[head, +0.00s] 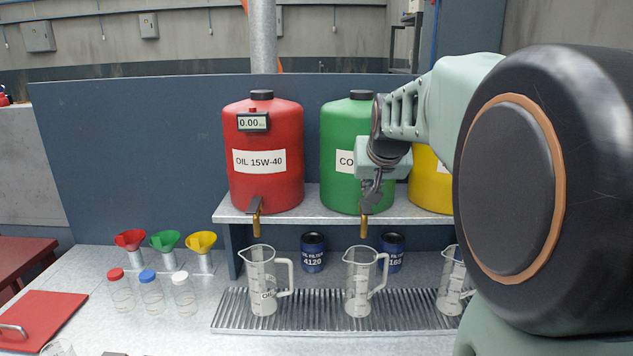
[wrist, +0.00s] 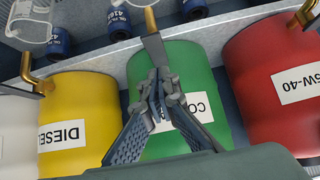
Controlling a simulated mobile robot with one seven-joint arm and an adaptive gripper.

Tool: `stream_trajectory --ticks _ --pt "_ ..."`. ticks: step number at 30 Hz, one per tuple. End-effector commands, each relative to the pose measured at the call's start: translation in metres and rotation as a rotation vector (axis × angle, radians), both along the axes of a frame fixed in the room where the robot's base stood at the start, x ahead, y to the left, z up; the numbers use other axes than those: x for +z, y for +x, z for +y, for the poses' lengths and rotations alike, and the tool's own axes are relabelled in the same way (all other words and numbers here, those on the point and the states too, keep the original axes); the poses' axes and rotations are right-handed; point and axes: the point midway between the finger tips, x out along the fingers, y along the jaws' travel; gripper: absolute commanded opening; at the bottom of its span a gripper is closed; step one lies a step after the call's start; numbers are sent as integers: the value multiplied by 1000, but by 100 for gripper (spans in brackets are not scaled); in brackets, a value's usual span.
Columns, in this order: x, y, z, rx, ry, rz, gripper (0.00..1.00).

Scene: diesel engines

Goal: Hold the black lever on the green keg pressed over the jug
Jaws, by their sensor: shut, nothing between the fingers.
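The green keg (head: 346,128) stands on the shelf, partly hidden by my arm; it also shows in the wrist view (wrist: 180,68). Its black lever (wrist: 156,49) sits above a brass tap (wrist: 151,19), mostly hidden by my gripper in the head view. The tap's spout (head: 364,227) hangs over a clear jug (head: 358,285) on the drip grate; no stream shows. My gripper (head: 371,203) is shut and empty, fingers pointing down at the lever. In the wrist view the fingertips (wrist: 159,82) meet or overlap the lever's end; I cannot tell whether they touch.
The red keg (head: 264,190) with a 0.00 display stands left, the yellow keg (head: 427,178) right. Other jugs stand on the grate at left (head: 260,280) and right (head: 451,280). Blue oil filters (head: 313,253) stand behind. Funnels and small bottles (head: 151,293) occupy the left bench.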

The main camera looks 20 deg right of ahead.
Motion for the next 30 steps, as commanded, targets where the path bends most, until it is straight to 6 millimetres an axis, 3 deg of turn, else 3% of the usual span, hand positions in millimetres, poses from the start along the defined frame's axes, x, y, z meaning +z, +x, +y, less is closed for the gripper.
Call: stream_trajectory --ticks 1,9,30 --pt "-14 -2 0 0 1 2 0" --pt "-34 -5 0 -1 1 2 0" --pt "-43 -6 0 -2 -6 -25 0"
